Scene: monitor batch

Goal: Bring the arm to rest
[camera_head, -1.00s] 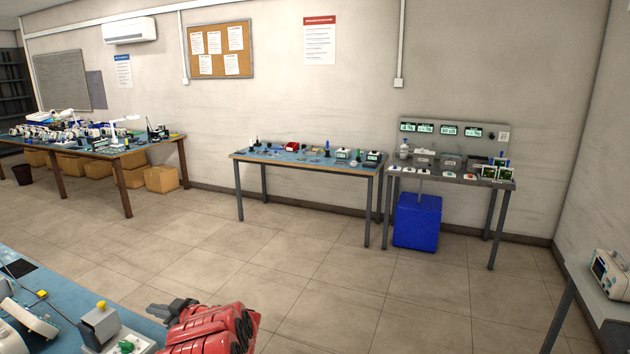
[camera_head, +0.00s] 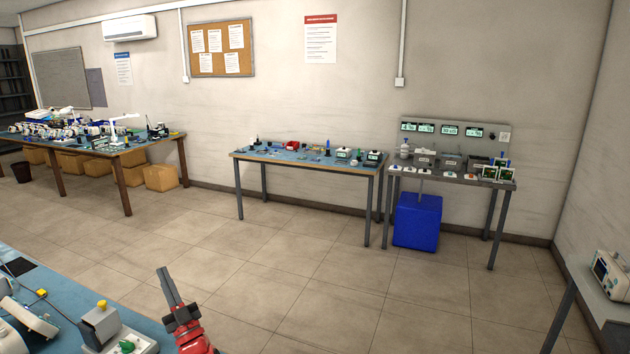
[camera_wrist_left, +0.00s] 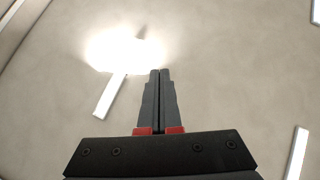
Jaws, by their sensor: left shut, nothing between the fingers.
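My left gripper (camera_head: 166,285) shows at the bottom of the head view, on the end of my red arm. Its dark fingers point upward and are shut with nothing between them. It is just right of the near blue-topped table's edge, with floor behind it in the picture. In the left wrist view the shut fingers (camera_wrist_left: 160,90) lie side by side against the ceiling and a bright lamp glow. My right gripper is not in either view.
The near blue-topped table (camera_head: 60,290) holds a grey box with a yellow knob (camera_head: 100,322). A middle table (camera_head: 305,160), a grey bench (camera_head: 450,178) and a blue bin (camera_head: 417,221) stand along the wall. A side table (camera_head: 610,300) is at right. The floor between is clear.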

